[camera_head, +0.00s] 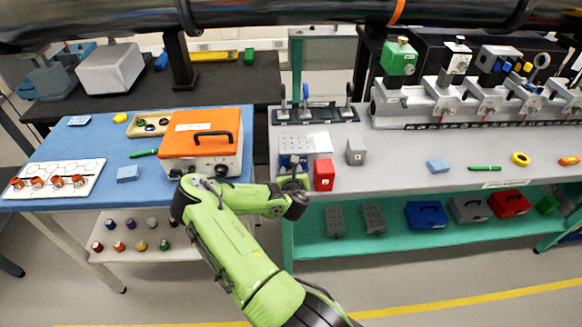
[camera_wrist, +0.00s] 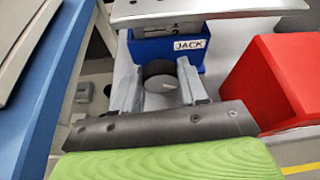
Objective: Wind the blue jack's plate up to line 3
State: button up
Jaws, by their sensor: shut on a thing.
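The blue jack (camera_head: 288,161) stands at the left front edge of the grey bench. In the wrist view its blue body (camera_wrist: 165,50) carries a "JACK" label, below a light metal plate (camera_wrist: 215,10). The plate (camera_head: 294,143) shows small holes in the head view. A round dark knob with a grey face (camera_wrist: 162,84) is on the jack's near side. My gripper (camera_wrist: 158,88) is shut on this knob, one finger on each side. In the head view my gripper (camera_head: 293,181) is in front of the jack and hides part of it. I cannot read the height lines.
A red block (camera_head: 323,175) stands close to the right of the jack, and a grey block (camera_head: 355,152) farther right. A white card (camera_head: 320,142) is behind the red block. The blue table (camera_head: 110,180) with an orange-lidded box (camera_head: 200,132) is to the left, across a gap.

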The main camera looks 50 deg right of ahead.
jog(key=p, duration=0.1)
jog(key=m+p, duration=0.1)
jog(key=p, duration=0.1)
jog(key=shift+s+r+t+y, duration=0.2)
jog(key=shift+t+y, duration=0.1)
jog(key=shift+y, duration=0.1)
jog(key=shift+d+f+m+t+y+p, duration=0.15)
jog(key=shift+m+t+p, duration=0.1)
jog(key=shift+m+p, duration=0.25)
jog(key=shift+f+m+t+y+p, duration=0.15)
jog(key=shift+m+t+p, duration=0.1)
jog(key=shift+m+p, duration=0.2)
jog(key=o, duration=1.1)
jog(key=shift+c, duration=0.2)
jog(key=shift+r, duration=0.1)
jog(key=v, duration=1.5)
jog(key=shift+s+a+p, duration=0.25)
jog(key=shift+p, duration=0.2)
